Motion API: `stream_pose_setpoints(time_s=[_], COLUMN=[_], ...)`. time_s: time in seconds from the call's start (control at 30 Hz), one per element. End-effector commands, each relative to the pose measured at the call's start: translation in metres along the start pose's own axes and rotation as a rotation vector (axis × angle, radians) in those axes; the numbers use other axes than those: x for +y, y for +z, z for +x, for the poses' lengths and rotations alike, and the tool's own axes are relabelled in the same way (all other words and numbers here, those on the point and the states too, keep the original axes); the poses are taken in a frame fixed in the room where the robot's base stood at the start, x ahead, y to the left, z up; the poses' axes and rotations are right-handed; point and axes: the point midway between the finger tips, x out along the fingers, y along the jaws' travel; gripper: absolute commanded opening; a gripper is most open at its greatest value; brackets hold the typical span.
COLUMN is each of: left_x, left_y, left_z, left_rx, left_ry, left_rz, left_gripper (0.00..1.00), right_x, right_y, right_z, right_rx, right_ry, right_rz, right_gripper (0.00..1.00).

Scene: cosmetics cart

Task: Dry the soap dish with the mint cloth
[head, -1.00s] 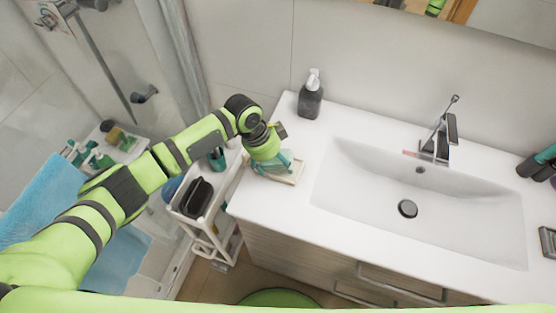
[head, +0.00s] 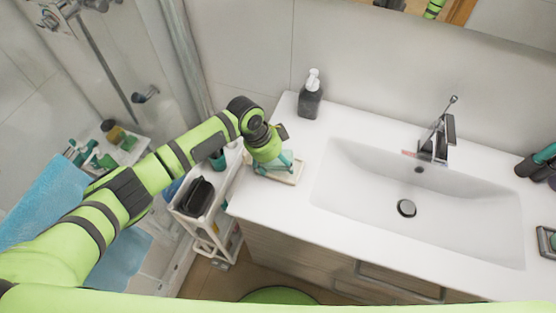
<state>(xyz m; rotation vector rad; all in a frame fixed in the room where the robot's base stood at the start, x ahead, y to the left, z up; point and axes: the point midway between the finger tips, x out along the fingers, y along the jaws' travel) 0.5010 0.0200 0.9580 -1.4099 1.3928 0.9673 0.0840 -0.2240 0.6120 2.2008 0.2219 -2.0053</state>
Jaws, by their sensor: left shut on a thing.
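The soap dish (head: 296,176) is a pale, beige-rimmed tray on the left end of the white counter. The mint cloth (head: 285,163) lies bunched over the dish, under my left gripper (head: 274,164). My left gripper points down at the dish and is shut on the cloth; its fingertips are mostly hidden by the wrist and cloth. The cloth seems to touch the dish, but the contact is hidden. My right gripper is not in view.
A dark soap dispenser (head: 310,97) stands behind the dish. The white sink basin (head: 440,207) with a chrome tap (head: 437,138) is to the right. A white cart (head: 205,219) holding a black bag (head: 195,196) stands left of the counter. The counter's front left is clear.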

Motion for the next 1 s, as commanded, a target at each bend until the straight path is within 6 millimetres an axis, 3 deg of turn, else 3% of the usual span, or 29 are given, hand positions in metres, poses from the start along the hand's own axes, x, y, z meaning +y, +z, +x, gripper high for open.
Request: stream_pose_setpoints(time_s=[0.2,0.7,1.0], left_x=[-0.002,0.006,0.002], left_y=[0.015,-0.01,0.002], left_z=[0.001,0.008,0.003], left_rx=[-0.01,-0.004,-0.007], left_ry=[0.001,0.005,0.003], left_rz=[-0.003,-0.001,-0.002], left_gripper=[0.41,0.41,0.41], right_x=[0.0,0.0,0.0], right_y=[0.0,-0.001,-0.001], right_z=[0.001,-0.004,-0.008], right_rx=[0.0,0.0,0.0], right_ry=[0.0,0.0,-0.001], right_rz=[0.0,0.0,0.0], right_gripper=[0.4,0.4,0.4])
